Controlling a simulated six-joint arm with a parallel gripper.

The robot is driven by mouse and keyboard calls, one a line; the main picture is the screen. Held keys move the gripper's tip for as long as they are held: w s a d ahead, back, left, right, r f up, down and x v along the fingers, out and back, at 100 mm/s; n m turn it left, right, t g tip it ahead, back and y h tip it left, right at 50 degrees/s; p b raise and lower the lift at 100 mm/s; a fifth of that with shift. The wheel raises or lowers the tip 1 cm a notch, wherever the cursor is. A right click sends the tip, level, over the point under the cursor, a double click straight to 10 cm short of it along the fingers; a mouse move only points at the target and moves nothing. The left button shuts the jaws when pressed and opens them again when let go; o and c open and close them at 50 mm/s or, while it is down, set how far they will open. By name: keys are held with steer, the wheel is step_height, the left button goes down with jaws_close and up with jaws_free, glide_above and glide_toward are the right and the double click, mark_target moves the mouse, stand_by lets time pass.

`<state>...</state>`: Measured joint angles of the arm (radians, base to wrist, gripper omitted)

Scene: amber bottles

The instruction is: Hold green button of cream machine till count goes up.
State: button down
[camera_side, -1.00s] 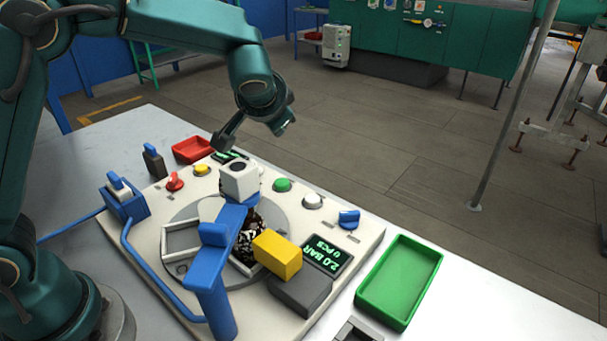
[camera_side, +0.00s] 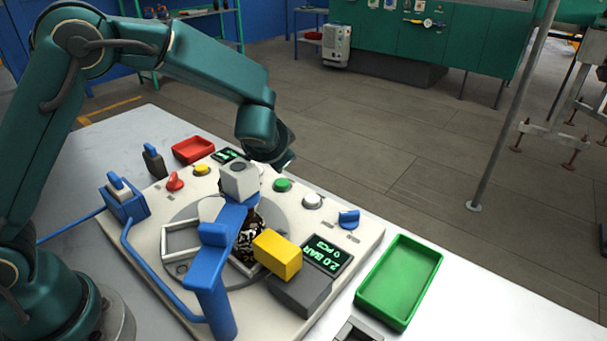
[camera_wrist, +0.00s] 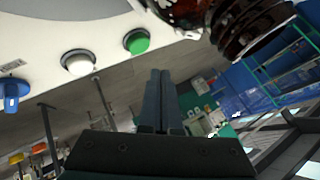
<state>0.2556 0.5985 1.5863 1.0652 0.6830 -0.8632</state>
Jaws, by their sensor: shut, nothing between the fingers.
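The cream machine (camera_side: 365,243) lies on the table, with a green button (camera_side: 283,185) on its far edge. The green button also shows in the wrist view (camera_wrist: 138,42), left of and above my fingertips. My gripper (camera_wrist: 160,74) is shut and empty, apart from the button. In the side view my wrist hangs behind the grey-white block, and my fingers cannot be made out. The display (camera_side: 328,254) reads 2.0 BAR and 0 PCS. A dark amber bottle (camera_side: 247,243) stands in the clamp, partly hidden; amber glass (camera_wrist: 245,25) fills the wrist view's top right.
A white button (camera_side: 312,201) and a blue knob (camera_side: 349,219) sit right of the green one. A yellow button (camera_side: 201,169) and a red knob (camera_side: 175,182) are to the left. The blue clamp arm (camera_side: 215,265) stands in front. A green tray (camera_side: 402,283) is at right.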

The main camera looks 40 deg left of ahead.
mark_target(280, 180)
steer(key=shift+f, duration=1.15)
steer(key=shift+f, duration=0.1)
stand_by(1.2)
steer(key=shift+f, duration=0.35)
steer(key=shift+s+f, duration=0.1)
steer(key=shift+f, duration=0.7)
stand_by(1.6)
steer(key=shift+r, duration=0.1)
stand_by(1.7)
steer(key=shift+r, duration=1.1)
steer(key=shift+r, duration=0.1)
